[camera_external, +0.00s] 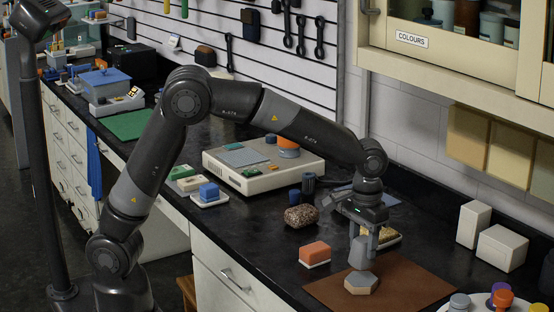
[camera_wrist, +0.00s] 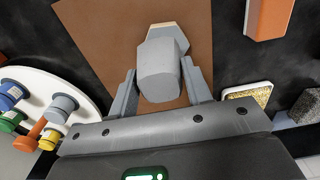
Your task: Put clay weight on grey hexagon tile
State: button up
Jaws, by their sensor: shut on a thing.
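My gripper (camera_external: 365,236) is shut on a smooth grey block, which I take to be the clay weight (camera_external: 358,254). In the wrist view the weight (camera_wrist: 158,72) sits between the two fingers of my gripper (camera_wrist: 158,88). The grey hexagon tile (camera_external: 361,285), with a pale wooden edge, lies on a brown mat (camera_external: 420,288). The weight is upright over the tile; I cannot tell whether they touch. In the wrist view the tile (camera_wrist: 170,35) is partly hidden behind the weight.
An orange block (camera_external: 314,252) on a white base stands left of the mat, with a speckled brown stone (camera_external: 301,215) behind it. A yellow speckled block (camera_external: 386,238) is behind my gripper. A round white tray (camera_wrist: 90,92) with coloured pegs is near the mat. White boxes (camera_external: 502,247) stand right.

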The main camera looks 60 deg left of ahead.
aim_at(364, 258)
jog(key=shift+w+a+f, duration=0.35)
jog(key=shift+w+f, duration=0.05)
jog(key=shift+w, duration=0.2)
jog(key=shift+f, duration=2)
jog(key=shift+f, duration=0.1)
jog(key=o, duration=1.1)
